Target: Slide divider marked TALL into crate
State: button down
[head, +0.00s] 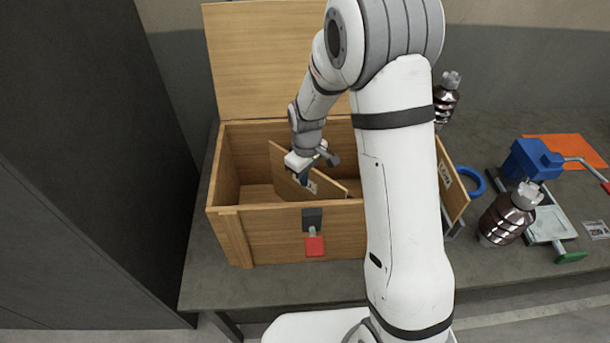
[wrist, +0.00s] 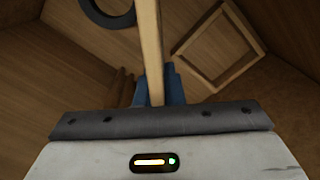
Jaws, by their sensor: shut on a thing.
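The wooden crate (head: 270,235) stands on the bench with its lid (head: 265,60) raised at the back. My gripper (head: 303,178) is over the crate opening, shut on a thin wooden divider (head: 288,176). This divider is tilted and partly inside the crate; its small label is too small to read. In the wrist view, the divider's edge (wrist: 149,40) runs between the blue fingers (wrist: 158,88). Its lower edge is hidden, so I cannot tell whether it sits in a slot. A second labelled panel (head: 453,185) leans at the crate's right side, its label also unreadable.
In the wrist view, a dark ring (wrist: 108,12) and a square wooden frame (wrist: 218,48) show inside the crate. A dark wall stands left.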

jog(key=shift+f, duration=0.2)
jog(key=c, duration=1.5)
grip_release()
jog(key=shift+c, duration=0.2)
jog(key=shift+r, duration=0.2)
